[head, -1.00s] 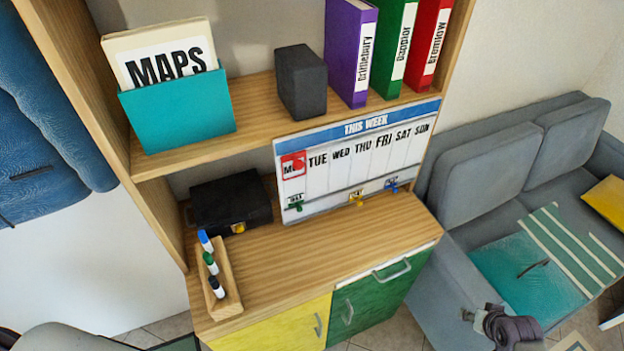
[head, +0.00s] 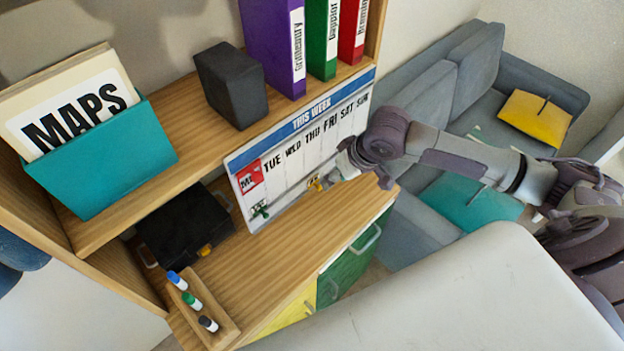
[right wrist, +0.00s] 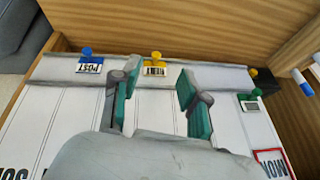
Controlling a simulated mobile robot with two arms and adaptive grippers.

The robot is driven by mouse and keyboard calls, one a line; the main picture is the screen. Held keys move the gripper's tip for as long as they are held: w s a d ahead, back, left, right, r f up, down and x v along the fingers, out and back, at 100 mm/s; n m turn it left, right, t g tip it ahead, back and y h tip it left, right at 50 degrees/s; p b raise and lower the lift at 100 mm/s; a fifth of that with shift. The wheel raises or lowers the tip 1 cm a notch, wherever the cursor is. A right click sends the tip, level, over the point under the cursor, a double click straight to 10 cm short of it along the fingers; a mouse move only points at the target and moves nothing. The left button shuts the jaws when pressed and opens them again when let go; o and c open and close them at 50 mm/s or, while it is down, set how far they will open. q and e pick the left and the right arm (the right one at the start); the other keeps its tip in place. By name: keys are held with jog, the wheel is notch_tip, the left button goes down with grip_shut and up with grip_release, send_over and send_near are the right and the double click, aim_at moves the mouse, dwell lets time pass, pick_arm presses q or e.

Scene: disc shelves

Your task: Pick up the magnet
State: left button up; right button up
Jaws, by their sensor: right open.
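The whiteboard (head: 292,172), headed THIS WEEK, leans on the shelf's counter. Small coloured magnets hold cards along its lower strip. The yellow magnet (head: 318,184) sits in the middle with a striped card and also shows in the right wrist view (right wrist: 156,57). The green magnet (head: 260,210) is near the Monday end; it shows at right in the right wrist view (right wrist: 246,97). The blue magnet (right wrist: 86,53) holds a POST card and is hidden in the head view. My right gripper (right wrist: 160,75) is open and empty, its fingertips spread around the yellow magnet's line. My left gripper is out of view.
A black box (head: 185,235) stands left of the board. A pen tray (head: 225,325) with several markers lies at the counter's front left. Above are a dark speaker-like block (head: 232,85), binders and a teal MAPS holder (head: 105,170). The counter before the board is mostly clear.

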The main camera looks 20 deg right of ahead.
aim_at(320, 187)
jog(key=p+x, duration=0.1)
jog(key=x, duration=0.2)
jog(key=w+x, duration=0.1)
jog(key=x, duration=0.2)
jog(key=shift+w+f+p, duration=0.15)
jog(key=shift+p, duration=0.25)
jog(key=shift+w+a+f, duration=0.15)
jog(key=shift+w+f, duration=0.1)
jog(key=shift+f, duration=0.25)
grip_shut()
